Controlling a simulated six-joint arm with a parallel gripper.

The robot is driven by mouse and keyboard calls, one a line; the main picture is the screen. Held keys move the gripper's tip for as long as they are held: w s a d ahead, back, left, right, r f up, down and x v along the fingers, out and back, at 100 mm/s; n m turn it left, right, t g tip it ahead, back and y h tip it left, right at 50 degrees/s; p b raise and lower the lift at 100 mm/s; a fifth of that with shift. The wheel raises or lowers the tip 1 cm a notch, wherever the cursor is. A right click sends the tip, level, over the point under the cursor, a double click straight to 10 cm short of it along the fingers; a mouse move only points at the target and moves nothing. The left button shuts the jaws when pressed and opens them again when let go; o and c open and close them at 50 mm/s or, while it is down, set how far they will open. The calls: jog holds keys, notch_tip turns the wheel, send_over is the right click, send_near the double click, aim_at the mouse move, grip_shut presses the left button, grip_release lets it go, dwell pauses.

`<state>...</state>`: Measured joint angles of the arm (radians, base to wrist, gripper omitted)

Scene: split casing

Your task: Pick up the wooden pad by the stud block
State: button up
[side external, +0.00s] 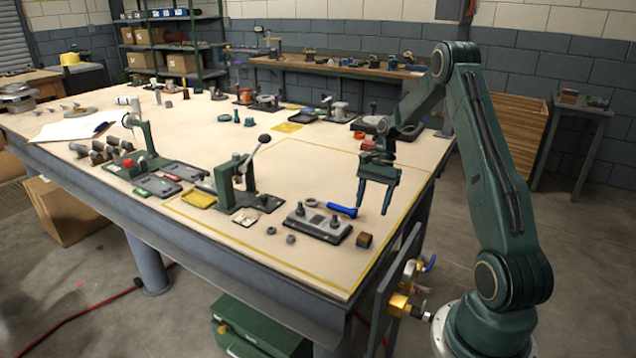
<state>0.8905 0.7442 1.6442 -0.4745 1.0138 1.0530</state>
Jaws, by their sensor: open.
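The wooden pad (364,240) is a small brown block lying on the table near its front right edge. It sits just right of the stud block (322,229), a dark grey plate with raised round parts on top. My gripper (372,211) points down with two dark fingers apart and nothing between them. In the picture its fingertips are above the pad and behind it. The height of the tips over the table is hard to tell from this single view.
A blue-handled tool (342,210) lies behind the stud block, close to my left finger in the picture. Small grey rings (271,230) lie left of the block. A green lever press (236,185) stands further left. The yellow-lined area behind is mostly clear.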

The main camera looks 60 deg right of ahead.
aim_at(365, 235)
jog(key=shift+x, duration=1.95)
jog(key=shift+x, duration=2.6)
jog(key=shift+s, duration=0.1)
jog(key=c, duration=1.1)
jog(key=shift+o, duration=0.2)
jog(key=shift+r, duration=0.15)
notch_tip(365, 235, up, 20)
